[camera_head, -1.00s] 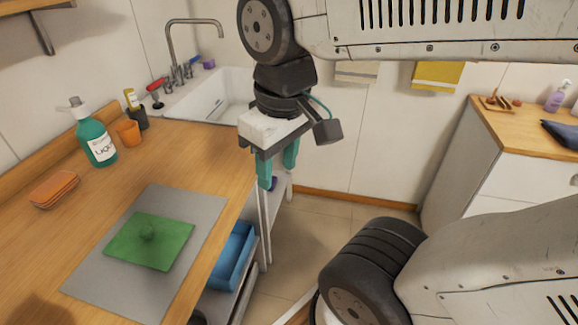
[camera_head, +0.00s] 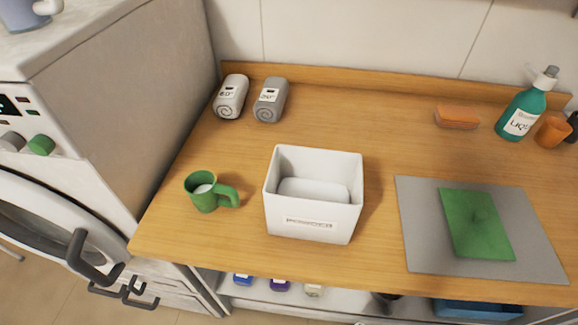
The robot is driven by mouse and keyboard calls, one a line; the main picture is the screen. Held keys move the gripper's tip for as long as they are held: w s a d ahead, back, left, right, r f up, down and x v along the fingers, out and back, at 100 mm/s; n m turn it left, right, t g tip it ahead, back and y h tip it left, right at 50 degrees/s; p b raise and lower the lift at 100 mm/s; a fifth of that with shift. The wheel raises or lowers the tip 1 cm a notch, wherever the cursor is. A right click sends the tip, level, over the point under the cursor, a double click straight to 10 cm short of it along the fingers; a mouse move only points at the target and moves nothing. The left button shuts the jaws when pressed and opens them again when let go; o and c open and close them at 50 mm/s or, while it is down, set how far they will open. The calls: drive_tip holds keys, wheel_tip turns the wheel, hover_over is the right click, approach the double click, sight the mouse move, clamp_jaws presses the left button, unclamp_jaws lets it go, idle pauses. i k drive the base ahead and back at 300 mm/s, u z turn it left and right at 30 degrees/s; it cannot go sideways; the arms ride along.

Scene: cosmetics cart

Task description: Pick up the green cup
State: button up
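The green cup (camera_head: 204,193) stands upright on the left part of the wooden counter (camera_head: 330,110).
A white open box (camera_head: 313,216) stands right of the cup. Two rolled towels (camera_head: 250,98) lie behind. A grey mat (camera_head: 415,240) with a green cloth (camera_head: 475,225) lies right. A white appliance (camera_head: 120,90) rises at the left. A soap bottle (camera_head: 521,112) stands at the back right.

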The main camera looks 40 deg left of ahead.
sight(202, 189)
drive_tip(key=u, duration=2.1)
drive_tip(key=k, duration=0.3)
drive_tip(key=z, duration=0.5)
drive_tip(key=i, duration=0.25)
